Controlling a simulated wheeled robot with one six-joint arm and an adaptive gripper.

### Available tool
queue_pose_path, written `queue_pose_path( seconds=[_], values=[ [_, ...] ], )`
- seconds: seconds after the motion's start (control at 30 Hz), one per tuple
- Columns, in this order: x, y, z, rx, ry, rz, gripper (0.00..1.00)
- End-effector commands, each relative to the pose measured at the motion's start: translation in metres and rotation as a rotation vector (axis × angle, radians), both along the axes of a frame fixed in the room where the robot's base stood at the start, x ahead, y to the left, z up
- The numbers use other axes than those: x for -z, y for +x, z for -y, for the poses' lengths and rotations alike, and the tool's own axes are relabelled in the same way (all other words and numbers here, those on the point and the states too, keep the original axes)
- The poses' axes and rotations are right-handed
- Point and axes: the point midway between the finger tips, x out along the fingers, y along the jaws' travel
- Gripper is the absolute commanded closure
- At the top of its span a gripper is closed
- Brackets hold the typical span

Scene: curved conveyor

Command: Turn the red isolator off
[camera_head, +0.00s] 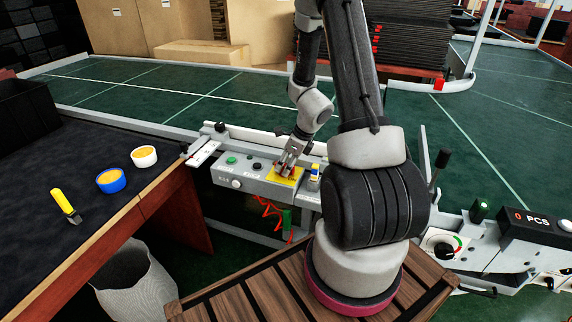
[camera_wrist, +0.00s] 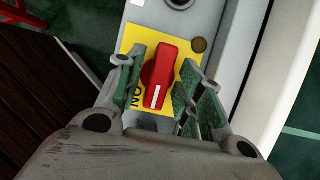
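The red isolator (camera_wrist: 158,76) is a rotary knob on a yellow plate (camera_wrist: 131,45), seen in the wrist view. A white line on its grip points down toward the picture's bottom, near the black "ON" lettering at the plate's lower left. My gripper (camera_wrist: 160,82) is open, with one finger to the left of the knob and one to the right. A narrow gap shows on the right; contact on the left cannot be told. In the head view my gripper (camera_head: 289,163) is over the yellow plate (camera_head: 292,176) and mostly hides the knob.
The grey control box (camera_head: 235,172) carries a green button (camera_head: 231,160) and a black button. A blue and yellow item (camera_head: 314,174) stands right of the plate. The dark table (camera_head: 90,200) with two cups lies left. A counter display (camera_head: 535,220) stands far right.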

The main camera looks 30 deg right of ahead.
Motion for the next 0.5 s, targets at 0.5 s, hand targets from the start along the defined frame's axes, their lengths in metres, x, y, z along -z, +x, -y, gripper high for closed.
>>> queue_pose_path(
  seconds=[0.5],
  values=[
    [-0.0004,0.0002,0.0001,-0.027,0.0,0.0,1.0]
  ],
)
